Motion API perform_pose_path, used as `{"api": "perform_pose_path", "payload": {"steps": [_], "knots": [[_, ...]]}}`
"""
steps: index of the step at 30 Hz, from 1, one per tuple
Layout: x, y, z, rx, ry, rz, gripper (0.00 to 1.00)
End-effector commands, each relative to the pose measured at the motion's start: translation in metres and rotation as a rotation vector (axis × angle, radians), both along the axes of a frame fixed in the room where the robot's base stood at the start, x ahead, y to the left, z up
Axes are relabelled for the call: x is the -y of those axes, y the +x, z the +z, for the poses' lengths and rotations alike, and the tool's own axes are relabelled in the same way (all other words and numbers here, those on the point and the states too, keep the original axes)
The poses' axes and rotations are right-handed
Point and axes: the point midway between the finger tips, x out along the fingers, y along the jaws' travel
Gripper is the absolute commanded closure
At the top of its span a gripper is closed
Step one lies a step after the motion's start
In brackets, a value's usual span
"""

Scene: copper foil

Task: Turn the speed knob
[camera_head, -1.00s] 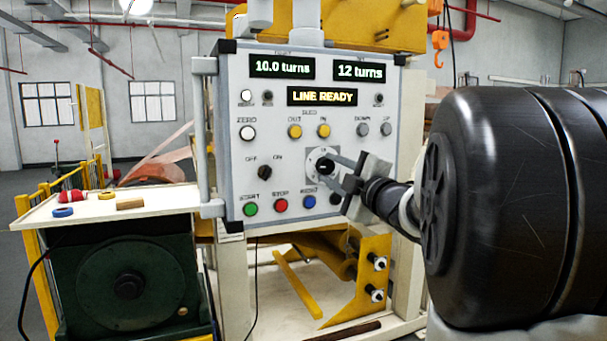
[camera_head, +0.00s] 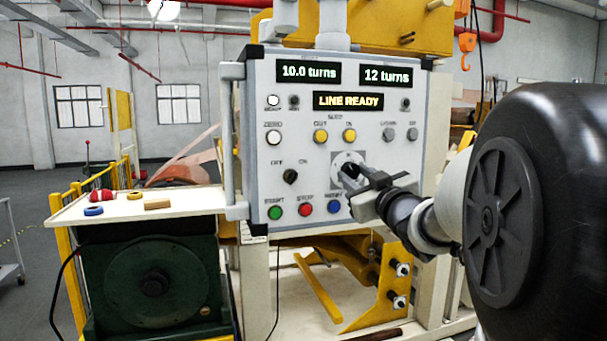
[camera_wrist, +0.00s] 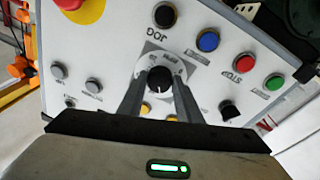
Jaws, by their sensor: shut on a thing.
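The speed knob (camera_wrist: 160,79) is a black round knob with a white pointer line on a pale dial plate of the control panel. In the wrist view the two fingers of my gripper (camera_wrist: 160,84) lie on either side of it, shut on it. The panel's displays (camera_head: 348,101) read "10.0 turns", "12 turns" and "LINE READY".
Near the knob are a black off/on switch (camera_head: 290,177), and green (camera_head: 275,212), red (camera_head: 306,209) and blue (camera_head: 334,207) buttons. A red and yellow emergency stop (camera_wrist: 75,8) shows in the wrist view. A side shelf (camera_head: 185,204) holds tape rolls and a wooden block.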

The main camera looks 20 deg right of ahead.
Motion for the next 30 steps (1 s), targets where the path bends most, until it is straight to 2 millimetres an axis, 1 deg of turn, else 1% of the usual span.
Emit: {"api": "perform_pose_path", "payload": {"steps": [1,6,15,22,30], "knots": [[-0.0009,0.0001,0.0031,0.0,0.044,0.001,0.91],[-0.0021,0.0002,0.0043,-0.003,0.193,0.002,0.91],[-0.003,0.0001,0.0047,-0.009,0.395,0.002,0.91],[-0.003,0.0001,0.0046,-0.011,0.476,0.002,0.91],[-0.0029,0.0,0.0045,-0.012,0.506,0.003,0.91]]}}
